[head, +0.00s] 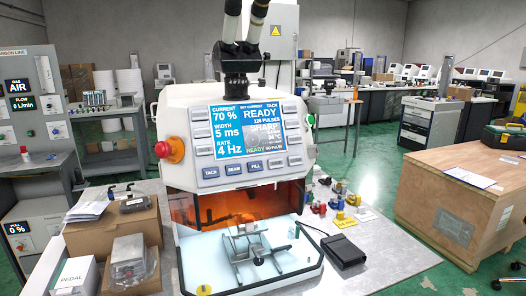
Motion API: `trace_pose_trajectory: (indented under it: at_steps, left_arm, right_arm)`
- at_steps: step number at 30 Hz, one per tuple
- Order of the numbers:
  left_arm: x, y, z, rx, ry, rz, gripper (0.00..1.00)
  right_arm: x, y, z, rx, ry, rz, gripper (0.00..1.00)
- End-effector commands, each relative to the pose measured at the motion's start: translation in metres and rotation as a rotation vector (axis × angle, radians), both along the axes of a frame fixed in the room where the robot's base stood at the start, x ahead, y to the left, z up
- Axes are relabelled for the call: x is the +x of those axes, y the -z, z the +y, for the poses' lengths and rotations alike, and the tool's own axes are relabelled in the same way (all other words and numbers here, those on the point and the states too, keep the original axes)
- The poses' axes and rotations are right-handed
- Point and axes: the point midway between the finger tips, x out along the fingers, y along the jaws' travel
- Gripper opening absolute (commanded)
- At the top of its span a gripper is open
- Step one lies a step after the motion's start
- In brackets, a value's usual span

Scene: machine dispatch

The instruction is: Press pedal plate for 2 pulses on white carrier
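The black pedal (344,251) lies on the grey table, right of the welding machine, with a dark cable running from it toward the machine. Its plate faces up; I cannot tell whether it is pressed. The white machine (236,120) has a lit screen (246,128) reading READY, 70 %, 5 ms and 4 Hz; the pulse count is hard to read. A metal fixture (249,250) stands on a pale tray (215,275) below the orange window. I cannot tell which part is the white carrier. Neither gripper is in view.
A red stop knob (163,150) sits on the machine's left side. Cardboard boxes (112,228) and a white box marked PEDAL (75,275) stand at left. Several small coloured parts (340,204) lie behind the pedal. Bare table (395,262) shows right of the pedal; a wooden crate (450,205) stands beyond.

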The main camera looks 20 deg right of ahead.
Motion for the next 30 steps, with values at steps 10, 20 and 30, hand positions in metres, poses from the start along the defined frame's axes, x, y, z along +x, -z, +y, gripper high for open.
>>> trace_pose_trajectory:
  at_steps: [10,20,30]
  left_arm:
    - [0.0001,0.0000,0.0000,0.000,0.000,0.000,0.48]
    - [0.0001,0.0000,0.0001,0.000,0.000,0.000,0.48]
    - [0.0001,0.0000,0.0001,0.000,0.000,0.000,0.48]
  right_arm:
    - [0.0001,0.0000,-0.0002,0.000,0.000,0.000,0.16]
    - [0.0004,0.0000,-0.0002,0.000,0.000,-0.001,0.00]
    - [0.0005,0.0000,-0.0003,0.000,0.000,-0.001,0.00]
